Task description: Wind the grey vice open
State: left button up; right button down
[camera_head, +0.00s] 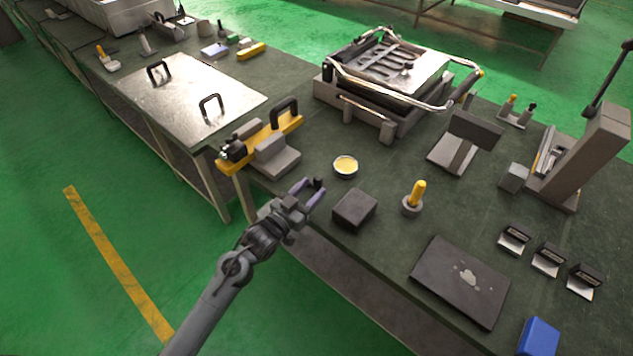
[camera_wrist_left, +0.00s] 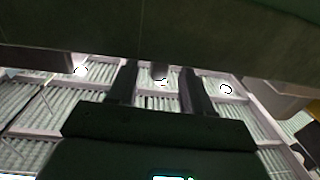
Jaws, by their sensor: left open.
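A grey blocky body that looks like the vice (camera_head: 279,160) sits at the table's near edge, against a yellow bar (camera_head: 262,138) with a black handle. Its jaw gap and screw cannot be made out. My left gripper (camera_head: 311,191) is open just to the right of and nearer than the grey body, by the table's edge. A small dark knob (camera_head: 319,183) shows at its fingertips; whether it belongs to the vice is unclear. In the left wrist view the two dark fingers (camera_wrist_left: 160,90) stand apart, with a small rounded end between them. My right gripper is out of view.
A dark block (camera_head: 354,208), a round tin with yellow contents (camera_head: 345,166) and a yellow-handled tool (camera_head: 414,198) stand to the right of my gripper. A metal plate with two handles (camera_head: 190,97) lies at left. A large framed press (camera_head: 385,75) stands behind.

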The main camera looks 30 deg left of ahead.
pick_arm(q)
jog(key=s+p, duration=0.1)
jog(key=s, duration=0.6)
jog(key=shift+a, duration=0.3)
jog(key=s+d+f+g+p, duration=0.1)
jog(key=s+d+g+p, duration=0.3)
jog(key=s+d+g, duration=0.5)
jog(key=s+f+m+g+y, duration=0.15)
jog(key=s+g, duration=0.45)
jog(key=s, duration=0.9)
notch_tip(320, 180, up, 38)
jog(key=p, duration=3.8)
jog(key=shift+w+a+t+p, duration=0.15)
jog(key=shift+a+t+p, duration=0.15)
jog(key=shift+a+p, duration=0.05)
